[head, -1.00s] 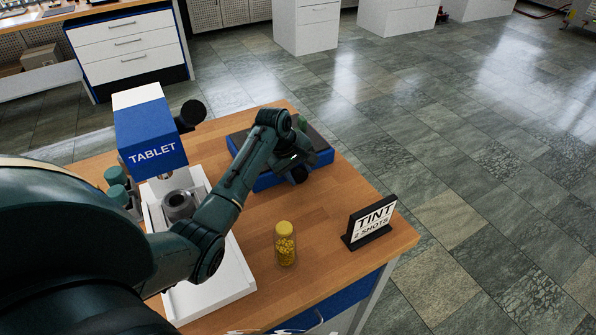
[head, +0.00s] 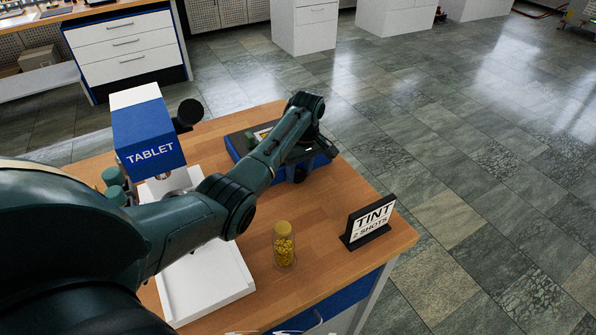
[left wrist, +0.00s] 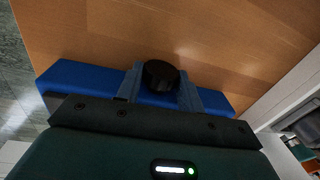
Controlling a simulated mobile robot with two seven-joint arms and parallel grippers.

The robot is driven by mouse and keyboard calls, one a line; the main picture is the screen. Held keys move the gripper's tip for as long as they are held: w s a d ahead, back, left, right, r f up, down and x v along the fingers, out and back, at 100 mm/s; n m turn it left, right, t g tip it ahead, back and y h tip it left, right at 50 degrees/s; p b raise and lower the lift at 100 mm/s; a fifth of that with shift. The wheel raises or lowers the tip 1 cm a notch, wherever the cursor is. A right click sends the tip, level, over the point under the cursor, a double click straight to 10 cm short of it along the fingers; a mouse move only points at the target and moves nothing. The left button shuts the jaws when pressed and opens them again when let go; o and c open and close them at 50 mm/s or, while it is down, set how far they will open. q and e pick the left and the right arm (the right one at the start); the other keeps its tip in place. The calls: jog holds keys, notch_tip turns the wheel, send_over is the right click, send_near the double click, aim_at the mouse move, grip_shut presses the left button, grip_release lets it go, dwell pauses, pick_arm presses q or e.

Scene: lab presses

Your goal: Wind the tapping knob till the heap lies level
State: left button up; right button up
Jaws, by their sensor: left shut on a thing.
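The tapping knob (left wrist: 160,75) shows in the left wrist view as a black round knob at the front of a blue-sided unit (left wrist: 75,75). My left gripper (left wrist: 159,86) has one finger on each side of the knob and is shut on it. In the head view the blue unit (head: 318,160) stands at the table's back right, with a dark top partly covered by my left arm. A small pale and yellow patch (head: 263,134) shows on its top; I cannot tell whether this is the heap or how level it lies. My right gripper is out of view.
A blue and white press marked TABLET (head: 148,135) stands at the left above a white tray (head: 215,285). A jar of yellow pieces (head: 284,245) and a TINT sign (head: 369,222) stand at the front right. Bare wood lies between the jar and the blue unit.

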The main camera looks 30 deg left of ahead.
pick_arm(q)
jog(key=shift+w+g+y+b, duration=0.15)
jog(key=shift+g+y+b, duration=0.35)
jog(key=shift+g+b, duration=0.35)
jog(key=o, duration=0.7)
jog(key=shift+d, duration=0.1)
jog(key=b+v, duration=0.2)
jog(key=v, duration=1.1)
jog(key=shift+o, duration=0.3)
jog(key=shift+w+d+r, duration=0.1)
jog(key=shift+w, duration=0.05)
